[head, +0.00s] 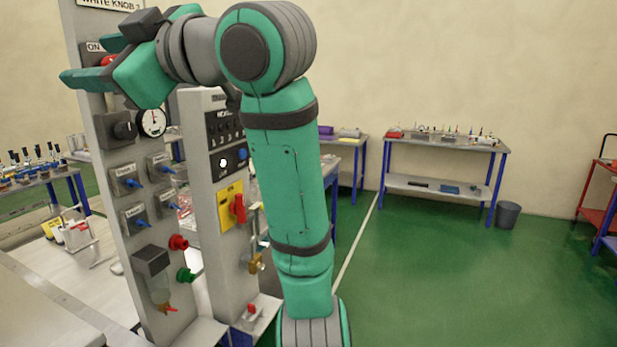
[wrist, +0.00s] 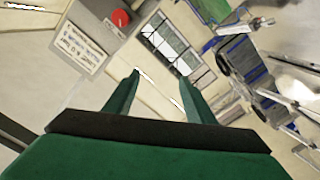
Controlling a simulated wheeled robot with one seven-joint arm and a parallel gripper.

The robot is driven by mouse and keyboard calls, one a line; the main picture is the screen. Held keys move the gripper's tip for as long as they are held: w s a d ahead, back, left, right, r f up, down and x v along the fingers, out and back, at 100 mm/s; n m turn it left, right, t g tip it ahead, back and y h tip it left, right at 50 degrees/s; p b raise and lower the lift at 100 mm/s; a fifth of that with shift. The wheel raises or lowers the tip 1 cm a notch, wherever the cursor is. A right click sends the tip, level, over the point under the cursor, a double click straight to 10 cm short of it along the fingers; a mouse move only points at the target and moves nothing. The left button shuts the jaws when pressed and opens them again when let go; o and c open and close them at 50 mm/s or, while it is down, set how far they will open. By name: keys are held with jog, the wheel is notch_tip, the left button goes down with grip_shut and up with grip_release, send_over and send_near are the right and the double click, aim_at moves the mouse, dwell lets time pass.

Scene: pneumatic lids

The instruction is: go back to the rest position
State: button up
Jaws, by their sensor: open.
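My gripper (head: 84,61) is raised at the upper left of the head view, in front of the upper part of a grey control panel (head: 158,235). Its two green fingers are apart with nothing between them; they also show spread in the wrist view (wrist: 159,76). A red knob (head: 108,60) on the panel is partly hidden behind my gripper. My green arm stands bent at the elbow.
The panel carries a gauge (head: 152,122) and several blue valves. A second panel with a red handle (head: 238,208) stands close beside my arm. A workbench (head: 440,143) and a bin (head: 507,214) are at the back. The green floor on the right is clear.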

jog(key=w+d+f+m+t, duration=0.25)
jog(key=w+f, duration=0.25)
jog(key=f, duration=0.3)
jog(key=w+d+f+m+t+h, duration=0.1)
jog(key=w+f+m, duration=0.35)
jog(key=f, duration=0.35)
jog(key=w+d+f+m+t, duration=0.2)
jog(key=w+f, duration=0.3)
jog(key=f, duration=0.3)
jog(key=d+f+m+t+h, duration=0.2)
jog(key=d+f+m+h, duration=0.15)
jog(key=f, duration=1.05)
jog(key=d+f+m+t+h, duration=0.3)
jog(key=d+f+m, duration=0.15)
jog(key=f, duration=0.95)
jog(key=s+d+f+m+h, duration=0.2)
jog(key=s+d+f+h, duration=0.15)
jog(key=s+f, duration=0.7)
jog(key=s+d+f+m+h, duration=0.3)
jog(key=s+d+f, duration=0.2)
jog(key=s+f, duration=0.5)
jog(key=s+d+f+g+h, duration=0.1)
jog(key=s+d, duration=0.1)
jog(key=s, duration=1.1)
jog(key=s+d+f+n+g+h, duration=0.1)
jog(key=s+d, duration=0.1)
jog(key=s, duration=1.2)
jog(key=shift+s+d+f+h, duration=0.25)
jog(key=shift+s+d+h, duration=0.05)
jog(key=shift+d, duration=0.1)
